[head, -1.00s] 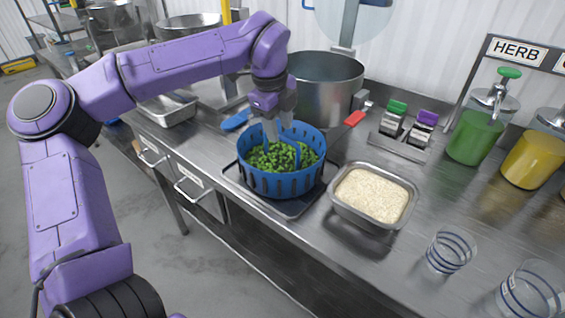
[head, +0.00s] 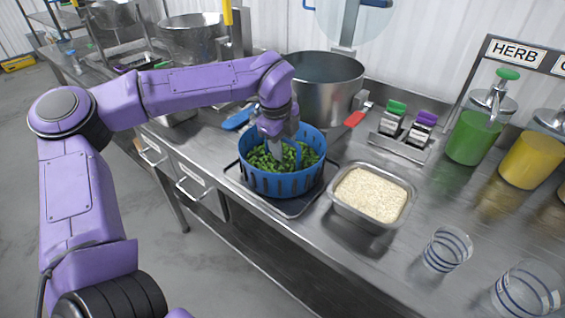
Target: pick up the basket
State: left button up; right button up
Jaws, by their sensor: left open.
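The blue slotted basket (head: 283,184) stands on a dark tray at the counter's front edge, with chopped green vegetables (head: 301,157) inside. My left gripper (head: 282,153) is open and points down into the basket, its fingers near the handle piece that rises there. The gripper and wrist hide part of the basket's back rim and the handle, so I cannot tell whether the fingers touch it. My right gripper is not in view.
A large steel pot (head: 326,92) stands right behind the basket. A steel pan of rice (head: 371,194) sits close to its right. Clear cups (head: 447,249) and a green herb dispenser (head: 471,137) are farther right. The dark tray (head: 303,206) lies under the basket.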

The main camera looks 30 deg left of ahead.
pick_arm(q)
jog(key=shift+f, duration=0.1)
dwell(0.3)
grip_shut()
dwell(1.3)
